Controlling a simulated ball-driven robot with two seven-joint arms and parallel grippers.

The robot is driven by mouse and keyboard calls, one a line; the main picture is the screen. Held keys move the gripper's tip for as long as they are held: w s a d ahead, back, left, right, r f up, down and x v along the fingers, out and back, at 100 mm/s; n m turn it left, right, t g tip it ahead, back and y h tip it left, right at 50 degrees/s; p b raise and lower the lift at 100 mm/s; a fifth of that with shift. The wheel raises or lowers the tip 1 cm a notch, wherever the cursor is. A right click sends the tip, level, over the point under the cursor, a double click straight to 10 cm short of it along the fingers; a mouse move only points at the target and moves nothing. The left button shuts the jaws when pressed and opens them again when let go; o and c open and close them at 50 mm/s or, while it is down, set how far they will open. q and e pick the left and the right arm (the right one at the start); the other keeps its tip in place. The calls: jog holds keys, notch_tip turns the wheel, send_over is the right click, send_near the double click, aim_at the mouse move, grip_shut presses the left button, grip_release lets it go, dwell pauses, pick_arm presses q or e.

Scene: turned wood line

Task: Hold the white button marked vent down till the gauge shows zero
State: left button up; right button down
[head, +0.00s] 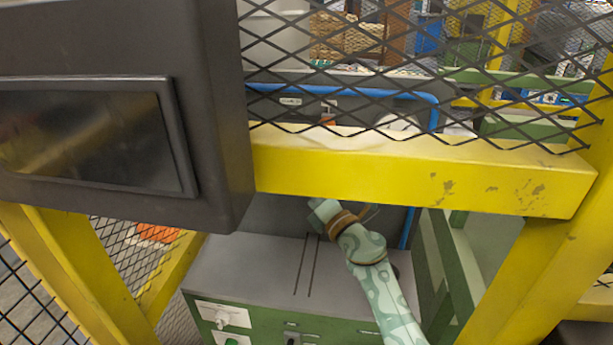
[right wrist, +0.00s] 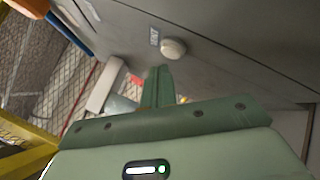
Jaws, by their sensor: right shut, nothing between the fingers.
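In the right wrist view a round white button (right wrist: 173,48) stands out from a grey panel, with a small label (right wrist: 154,37) beside it whose print is too small to read. My right gripper (right wrist: 160,72) is shut and empty; its tips are close to the button, with a gap showing between them in the picture. In the head view my right gripper (head: 323,211) is just below the yellow beam, its tips not clear. A pale round face (head: 400,122), perhaps the gauge, shows behind the mesh; its reading cannot be seen. My left gripper is out of view.
A yellow beam (head: 410,178) and black mesh (head: 480,75) cross in front of the panel. A dark box (head: 215,120) blocks the left. A blue pipe (head: 434,115) runs around the panel. Below is a grey-topped green cabinet (head: 245,262) with slots and controls.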

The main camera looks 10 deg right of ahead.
dwell(0.7)
jog(key=shift+w, duration=0.15)
jog(key=shift+w+d, duration=0.15)
jog(key=shift+w, duration=0.1)
jog(key=shift+w, duration=0.15)
dwell(0.4)
jog(key=shift+w+r+b, duration=0.25)
jog(key=shift+b, duration=0.1)
dwell(1.8)
